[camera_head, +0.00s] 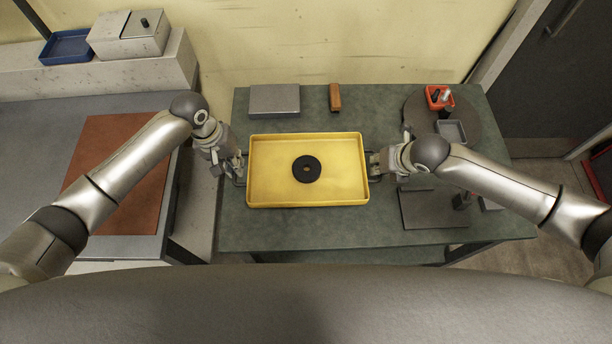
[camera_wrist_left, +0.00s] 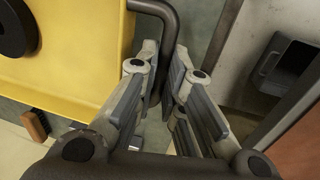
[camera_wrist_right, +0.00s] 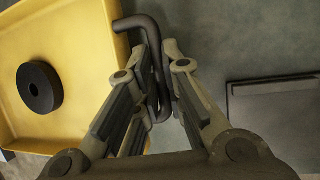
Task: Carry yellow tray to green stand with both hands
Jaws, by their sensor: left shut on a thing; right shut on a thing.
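The yellow tray (camera_head: 270,185) is in the middle of the head view, over the green-topped table (camera_head: 330,232). A black ring-shaped disc (camera_head: 307,169) lies in it. My left gripper (camera_head: 238,170) is shut on the tray's left handle, a dark bar that shows in the left wrist view (camera_wrist_left: 168,40). My right gripper (camera_head: 375,165) is shut on the right handle, which shows in the right wrist view (camera_wrist_right: 152,45). The tray looks about level. I cannot tell whether it touches the table. I cannot make out a separate green stand.
A grey plate (camera_head: 275,98) and a brown block (camera_head: 335,97) lie behind the tray. A round dark disc with a red bin (camera_head: 438,97) is at the back right. A dark flat plate (camera_head: 433,208) lies front right. A brown mat (camera_head: 118,170) covers part of the left bench.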

